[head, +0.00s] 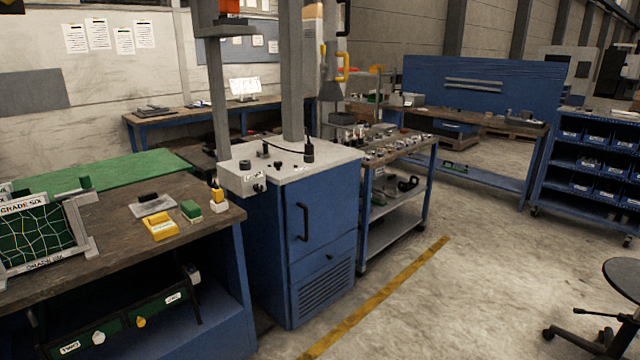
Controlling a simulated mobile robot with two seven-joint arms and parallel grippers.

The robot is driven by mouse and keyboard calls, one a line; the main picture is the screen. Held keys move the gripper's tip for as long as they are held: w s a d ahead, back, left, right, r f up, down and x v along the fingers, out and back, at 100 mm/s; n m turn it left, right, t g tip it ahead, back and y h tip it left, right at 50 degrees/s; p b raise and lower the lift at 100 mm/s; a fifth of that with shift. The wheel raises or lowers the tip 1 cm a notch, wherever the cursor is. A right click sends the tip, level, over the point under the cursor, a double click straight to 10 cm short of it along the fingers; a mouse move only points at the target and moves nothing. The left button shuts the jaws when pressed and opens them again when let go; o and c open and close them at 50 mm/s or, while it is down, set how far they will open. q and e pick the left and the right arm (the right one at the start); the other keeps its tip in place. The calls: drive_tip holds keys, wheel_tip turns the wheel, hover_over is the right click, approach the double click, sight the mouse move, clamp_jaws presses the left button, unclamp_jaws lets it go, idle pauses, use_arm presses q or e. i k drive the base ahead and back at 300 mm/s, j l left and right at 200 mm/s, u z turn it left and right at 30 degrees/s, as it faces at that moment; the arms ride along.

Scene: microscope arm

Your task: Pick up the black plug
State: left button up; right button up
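Several small black parts sit on the light grey top (325,160) of a blue cabinet in the middle of the head view. The tallest is an upright black piece (309,152) at the back right of that top, with a thin dark cable running left from it. It looks like the black plug, but it is too small to be sure. A short black knob (245,165) and a small black piece (278,164) stand to its left. Neither of my grippers shows in this view.
A wooden workbench (120,240) with a yellow block (160,227) and a green-and-white block (191,211) stands at left. A tool cart (400,215) stands at right. The concrete floor (470,290) is open; a black stool (625,275) stands far right.

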sight(309, 148)
drive_tip(key=i+j, duration=0.2)
drive_tip(key=i, duration=0.25)
drive_tip(key=i+j, duration=0.2)
drive_tip(key=i, duration=0.3)
drive_tip(key=i+l+z, duration=0.35)
drive_tip(key=i, duration=0.15)
drive_tip(key=i+l+z, duration=0.2)
drive_tip(key=i+z, duration=0.15)
drive_tip(key=i, duration=0.2)
drive_tip(key=i+z, duration=0.3)
drive_tip(key=i, duration=0.25)
drive_tip(key=i+l+u, duration=0.2)
drive_tip(key=i, duration=0.2)
drive_tip(key=i+u, duration=0.2)
drive_tip(key=i, duration=0.2)
drive_tip(key=i+l+u, duration=0.2)
drive_tip(key=i, duration=0.2)
drive_tip(key=i+l+u, duration=0.15)
drive_tip(key=u, duration=0.2)
drive_tip(key=i+l+u, duration=0.15)
drive_tip(key=u, duration=0.25)
drive_tip(key=i+l+u, duration=0.2)
drive_tip(key=u, duration=0.15)
drive_tip(key=i+l+u, duration=0.15)
drive_tip(key=l+u, duration=0.15)
drive_tip(key=i+l+u, duration=0.1)
drive_tip(key=l+u, duration=0.55)
drive_tip(key=l, duration=0.2)
